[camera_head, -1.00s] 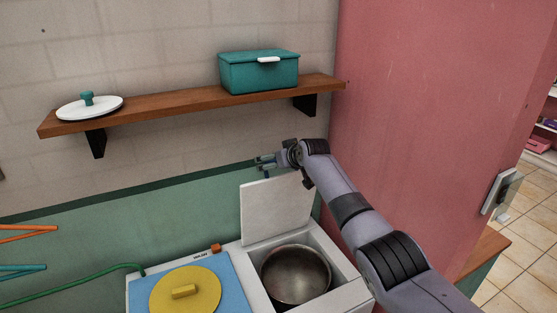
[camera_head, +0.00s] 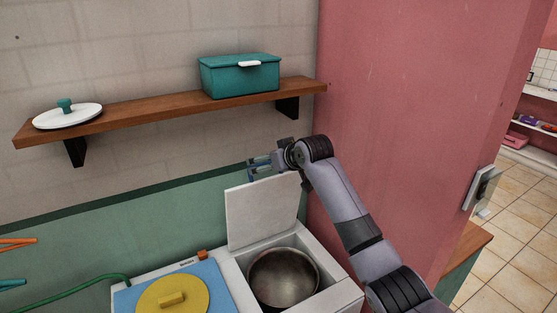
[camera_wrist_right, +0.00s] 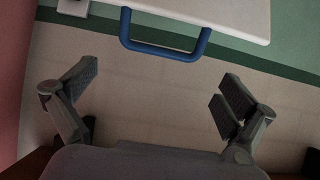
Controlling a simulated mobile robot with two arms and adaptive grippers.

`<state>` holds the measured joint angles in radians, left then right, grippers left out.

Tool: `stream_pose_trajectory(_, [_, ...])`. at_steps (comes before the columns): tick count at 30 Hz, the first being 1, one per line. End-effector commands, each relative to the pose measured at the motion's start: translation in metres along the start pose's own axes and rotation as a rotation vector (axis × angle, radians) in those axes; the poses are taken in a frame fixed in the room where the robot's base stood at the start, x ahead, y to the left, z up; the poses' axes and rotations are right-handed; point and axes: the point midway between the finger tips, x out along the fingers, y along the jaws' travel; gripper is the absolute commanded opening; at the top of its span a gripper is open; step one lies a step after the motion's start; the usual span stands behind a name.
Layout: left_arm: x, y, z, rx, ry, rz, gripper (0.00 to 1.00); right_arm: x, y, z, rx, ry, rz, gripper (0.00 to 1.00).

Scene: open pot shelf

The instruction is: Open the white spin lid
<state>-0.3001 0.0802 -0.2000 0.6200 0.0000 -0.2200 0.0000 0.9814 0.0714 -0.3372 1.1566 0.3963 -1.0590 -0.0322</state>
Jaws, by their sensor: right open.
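The white spin lid (camera_head: 262,212) stands raised, upright at the back of its tub on the washing machine. In the right wrist view the lid (camera_wrist_right: 220,12) shows at the top, with a blue handle (camera_wrist_right: 165,48) on its edge. My right gripper (camera_head: 260,168) is at the lid's top edge in the head view. In the wrist view its fingers (camera_wrist_right: 155,88) are spread apart with nothing between them, and the handle lies beyond them. Whether the gripper touches the lid cannot be told. My left gripper is not in view.
Below the lid is an open metal spin tub (camera_head: 284,278). Beside it is a blue panel with a yellow lid (camera_head: 172,298). A wooden shelf (camera_head: 150,108) above holds a teal box (camera_head: 240,78) and a white pot lid (camera_head: 68,117). A pink wall (camera_head: 405,100) stands at right.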

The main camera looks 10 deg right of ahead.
Motion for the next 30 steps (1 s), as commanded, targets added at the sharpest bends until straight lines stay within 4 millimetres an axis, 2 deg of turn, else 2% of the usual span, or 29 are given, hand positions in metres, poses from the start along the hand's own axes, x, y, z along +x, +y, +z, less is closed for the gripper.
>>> stream_pose_trajectory(6, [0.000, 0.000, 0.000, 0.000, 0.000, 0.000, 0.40, -0.029, 0.000, 0.000, -0.001, 0.002, 0.000, 1.00])
stream_pose_trajectory(10, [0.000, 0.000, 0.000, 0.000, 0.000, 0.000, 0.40, -0.039, 0.000, 0.000, 0.000, 0.001, 0.000, 1.00])
stream_pose_trajectory(23, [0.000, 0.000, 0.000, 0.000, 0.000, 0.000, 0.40, -0.043, -0.001, 0.001, 0.000, -0.001, 0.000, 1.00])
stream_pose_trajectory(26, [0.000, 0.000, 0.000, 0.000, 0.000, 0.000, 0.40, -0.041, -0.003, 0.015, 0.002, -0.016, -0.002, 1.00])
stream_pose_trajectory(29, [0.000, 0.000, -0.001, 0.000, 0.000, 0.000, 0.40, -0.038, -0.008, 0.054, 0.007, -0.056, -0.004, 1.00])
stream_pose_trajectory(30, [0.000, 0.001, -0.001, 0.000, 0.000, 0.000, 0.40, -0.037, -0.011, 0.076, 0.010, -0.079, -0.006, 1.00])
